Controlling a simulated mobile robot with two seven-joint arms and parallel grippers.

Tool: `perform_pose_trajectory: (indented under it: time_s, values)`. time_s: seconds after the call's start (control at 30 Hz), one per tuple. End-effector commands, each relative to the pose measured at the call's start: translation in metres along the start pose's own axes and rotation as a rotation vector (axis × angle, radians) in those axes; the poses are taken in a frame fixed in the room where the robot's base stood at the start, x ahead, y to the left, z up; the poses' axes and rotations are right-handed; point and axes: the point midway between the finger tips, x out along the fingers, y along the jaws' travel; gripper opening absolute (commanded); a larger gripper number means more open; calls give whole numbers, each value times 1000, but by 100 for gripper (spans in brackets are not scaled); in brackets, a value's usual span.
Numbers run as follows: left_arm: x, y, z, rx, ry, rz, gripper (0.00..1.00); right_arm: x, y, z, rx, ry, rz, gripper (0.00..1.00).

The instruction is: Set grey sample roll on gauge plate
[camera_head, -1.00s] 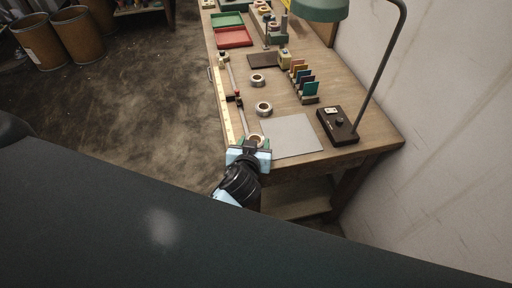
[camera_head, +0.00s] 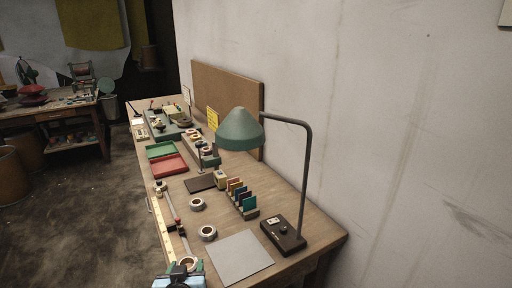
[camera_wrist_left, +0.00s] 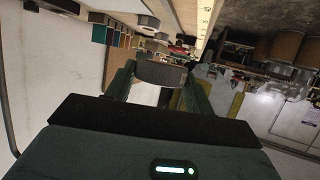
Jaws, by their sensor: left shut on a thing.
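My left gripper (camera_head: 180,271) is at the bottom edge of the head view, by the table's near left corner. It is shut on a roll (camera_head: 187,264). In the left wrist view the roll (camera_wrist_left: 160,73) looks dark grey and sits between the two fingers. A flat light-grey square plate (camera_head: 240,258) lies bare on the table, right of the gripper. A smaller dark brown plate (camera_head: 200,183) lies farther back. I cannot tell by sight which is the gauge plate. Two other pale rolls stand on the table, one nearer (camera_head: 208,233) and one farther (camera_head: 197,204). My right gripper is not in view.
A green lamp (camera_head: 240,130) arches over the table from a dark base (camera_head: 283,234). A rack of coloured cards (camera_head: 242,199) stands behind the grey plate. Red (camera_head: 169,166) and green (camera_head: 160,150) trays lie farther back. A yellow rule (camera_head: 162,231) runs along the left edge.

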Motion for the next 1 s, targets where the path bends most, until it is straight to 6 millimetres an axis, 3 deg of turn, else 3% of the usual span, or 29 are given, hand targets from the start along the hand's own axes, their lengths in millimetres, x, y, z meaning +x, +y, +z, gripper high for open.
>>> perform_pose_trajectory:
  time_s: [0.03,0.2,0.4,1.0]
  values:
    - [-6,-8,-18,0,12,8,28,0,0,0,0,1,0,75]
    - [-31,-22,-60,19,9,59,28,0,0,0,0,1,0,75]
    - [-57,-26,-87,58,1,118,28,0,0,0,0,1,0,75]
    - [-64,-26,-91,70,-6,135,28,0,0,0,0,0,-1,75]
